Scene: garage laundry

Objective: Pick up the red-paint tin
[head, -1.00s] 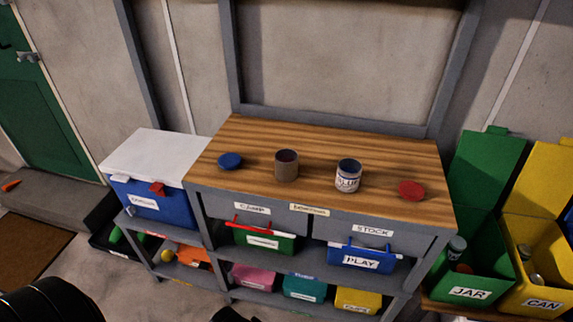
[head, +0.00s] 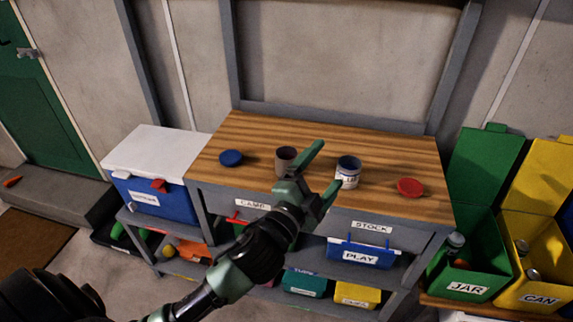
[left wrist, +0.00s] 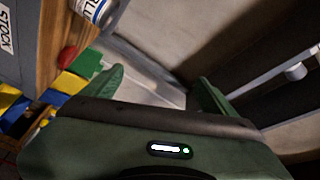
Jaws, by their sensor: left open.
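A grey-brown open tin (head: 284,160) with a dark reddish inside stands upright on the wooden bench top; no label shows on it. My left gripper (head: 325,170) is open and empty, its fingers spread at the bench's front edge, to the right of this tin. One finger partly overlaps the tin's right side in the head view. A white tin lettered blue (head: 348,174) stands just beyond the fingers, partly hidden, and shows at the top of the left wrist view (left wrist: 92,8). My right gripper is not in view.
On the bench top (head: 260,128) lie a blue lid (head: 231,158) at left and a red lid (head: 410,188) at right. A cooler (head: 155,198) stands left; open green (head: 480,260) and yellow (head: 540,260) bins stand right. The bench's back strip is clear.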

